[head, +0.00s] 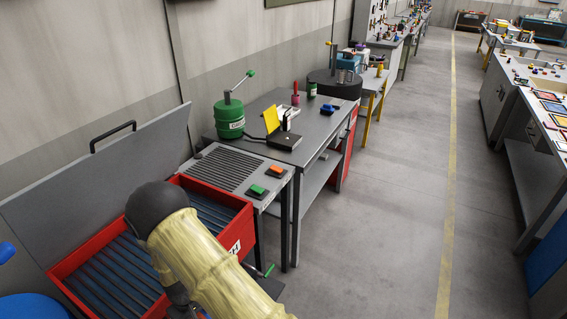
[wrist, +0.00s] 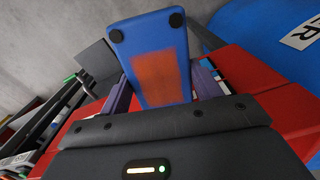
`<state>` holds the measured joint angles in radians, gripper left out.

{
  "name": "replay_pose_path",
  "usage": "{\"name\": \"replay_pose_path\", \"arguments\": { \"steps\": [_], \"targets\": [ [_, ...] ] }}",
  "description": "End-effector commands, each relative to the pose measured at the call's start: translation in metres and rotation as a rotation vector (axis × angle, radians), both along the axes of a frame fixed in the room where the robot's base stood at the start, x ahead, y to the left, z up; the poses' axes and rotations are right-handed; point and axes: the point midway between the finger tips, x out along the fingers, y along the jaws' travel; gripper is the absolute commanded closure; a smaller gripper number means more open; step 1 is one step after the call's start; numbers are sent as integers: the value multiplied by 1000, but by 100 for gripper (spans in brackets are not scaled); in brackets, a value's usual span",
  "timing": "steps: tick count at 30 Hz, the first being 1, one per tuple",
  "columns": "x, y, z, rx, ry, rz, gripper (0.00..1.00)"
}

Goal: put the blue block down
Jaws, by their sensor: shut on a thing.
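The blue block (wrist: 160,28) fills the upper middle of the wrist view. It has an orange-brown patch on its face and black round spots at its two far corners. My gripper (wrist: 163,88) is shut on it, with a purple-grey finger on each side. In the head view my yellow-sleeved arm reaches over the red tray with dark bars, and I cannot clearly make out the gripper or the block there.
The red tray (head: 240,228) has a raised grey lid (head: 95,185) behind it. A grey bench (head: 325,130) with a green canister (head: 229,120) stands beyond. A blue rounded object (head: 28,307) is at the lower left. The floor aisle (head: 400,200) is clear.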

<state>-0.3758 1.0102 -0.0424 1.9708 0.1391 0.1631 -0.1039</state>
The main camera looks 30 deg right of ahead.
Motion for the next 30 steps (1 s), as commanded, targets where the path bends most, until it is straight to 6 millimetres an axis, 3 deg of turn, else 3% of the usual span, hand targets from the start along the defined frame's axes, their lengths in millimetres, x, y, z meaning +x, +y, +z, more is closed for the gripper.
{"name": "replay_pose_path", "arguments": {
  "steps": [1, 6, 12, 16, 30],
  "targets": [
    [1, -22, -19, -3, 8, -45, 68],
    [-2, -87, -77, 2, 9, -184, 68],
    [-16, -136, -121, 12, 5, -300, 68],
    [-20, -144, -130, 14, 1, -322, 68],
    [-20, -146, -129, 13, 1, -326, 68]
  ]
}}
